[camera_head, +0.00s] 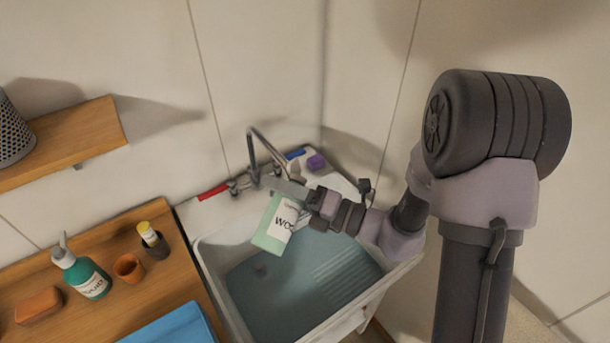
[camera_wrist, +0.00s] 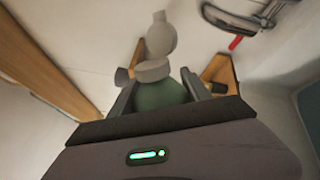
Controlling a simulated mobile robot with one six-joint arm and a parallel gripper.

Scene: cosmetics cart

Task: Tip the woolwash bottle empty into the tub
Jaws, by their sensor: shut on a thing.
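The tub is a pale basin with a ribbed slope and bluish-grey contents or floor. I cannot tell whether anything is flowing from the bottle.
A tap (camera_head: 256,150) with a red handle (camera_head: 213,191) stands behind the tub. A purple item (camera_head: 316,162) lies on the back ledge.

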